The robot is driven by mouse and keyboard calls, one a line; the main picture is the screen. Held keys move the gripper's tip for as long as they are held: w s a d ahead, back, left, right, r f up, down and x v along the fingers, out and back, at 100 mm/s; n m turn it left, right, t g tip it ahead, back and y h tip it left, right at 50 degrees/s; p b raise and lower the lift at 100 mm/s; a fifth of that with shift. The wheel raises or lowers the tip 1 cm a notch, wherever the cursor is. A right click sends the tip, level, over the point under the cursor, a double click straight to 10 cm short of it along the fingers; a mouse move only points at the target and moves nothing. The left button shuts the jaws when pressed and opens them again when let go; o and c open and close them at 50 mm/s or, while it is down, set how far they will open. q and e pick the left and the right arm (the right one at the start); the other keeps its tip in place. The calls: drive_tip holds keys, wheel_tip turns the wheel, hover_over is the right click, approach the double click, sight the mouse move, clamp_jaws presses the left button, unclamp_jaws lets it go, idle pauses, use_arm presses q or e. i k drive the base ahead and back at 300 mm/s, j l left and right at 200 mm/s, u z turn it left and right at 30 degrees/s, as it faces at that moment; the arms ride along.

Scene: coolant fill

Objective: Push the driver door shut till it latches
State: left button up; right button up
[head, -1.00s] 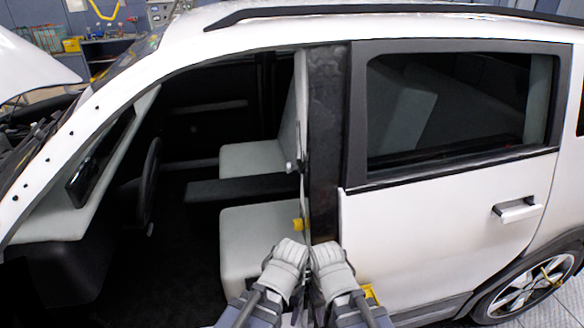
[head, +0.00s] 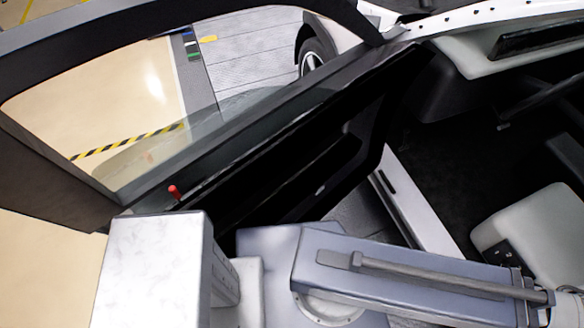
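The driver door (head: 300,165) stands wide open in the head view. Its black inner panel faces me, and its dark window frame and glass (head: 215,120) reach to the upper left. A red lock knob (head: 174,192) sticks up at the window sill. The hinge side is at the upper right, by the car body. My grey arm crosses the lower part of the view and hides the lower part of the door. I make out neither gripper's fingers in this view.
The open doorway shows a pale door sill (head: 415,205), dark floor and a light grey seat (head: 540,230) at the right. Beyond the door lie a beige floor with a yellow-black stripe (head: 125,142) and a wheel (head: 312,58).

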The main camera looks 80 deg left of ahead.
sight(275, 182)
drive_tip(key=k+l, duration=0.25)
drive_tip(key=l, duration=0.15)
drive_tip(key=k+l+u, duration=0.1)
drive_tip(key=k+l, duration=0.2)
drive_tip(key=u, duration=2.45)
drive_tip(key=k+j+z, duration=0.15)
drive_tip(key=k+j, duration=0.9)
drive_tip(key=i, duration=0.4)
